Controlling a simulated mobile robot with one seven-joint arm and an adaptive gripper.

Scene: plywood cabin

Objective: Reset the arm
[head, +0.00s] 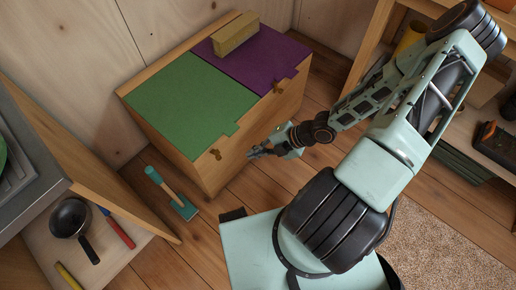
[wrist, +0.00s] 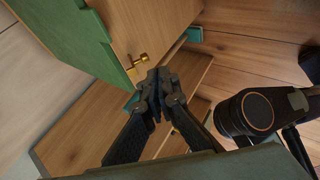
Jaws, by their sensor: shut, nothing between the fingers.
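My gripper (head: 254,153) is at the end of my pale green arm, in front of the wooden chest's front face. In the wrist view my gripper (wrist: 160,85) has its fingers together with nothing between them. The chest (head: 203,172) has a green lid panel (head: 185,95) and a purple lid panel (head: 255,55), both lying flat. A gold latch (head: 215,154) is below the green panel, and another gold latch (head: 278,88) is below the purple one. In the wrist view the latch (wrist: 138,60) appears just beyond my fingertips; I cannot tell whether they touch.
A wooden block (head: 236,34) lies on the purple panel. An open drawer at lower left holds a black pan (head: 72,218) and a red-handled tool (head: 119,232). A shelf stands right; a rug (head: 440,245) lies lower right.

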